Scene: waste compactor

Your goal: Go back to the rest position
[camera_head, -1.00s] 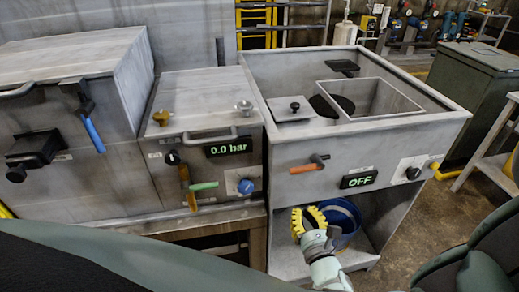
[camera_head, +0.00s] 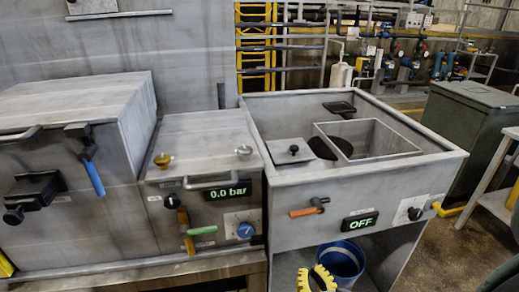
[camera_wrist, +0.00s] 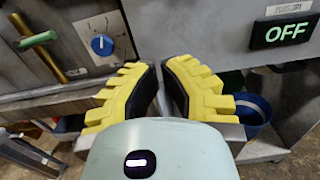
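My gripper (camera_wrist: 160,92) shows in the wrist view with two ridged yellow fingers and dark inner pads. A narrow gap lies between the fingers, and I see nothing held in it. In the head view, only the yellow top of my gripper (camera_head: 317,280) shows at the bottom edge, in front of the bin stand and beside the blue bucket (camera_head: 342,262). The rest of the arm is out of that view.
The bin unit (camera_head: 350,180) reads OFF and has an orange-handled lever (camera_head: 305,211). Left of it, the pressure unit (camera_head: 200,140) reads 0.0 bar, with a green-handled lever (camera_head: 202,231). A blue-handled lever (camera_head: 94,177) hangs on the far-left machine. A side table (camera_head: 500,205) stands at right.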

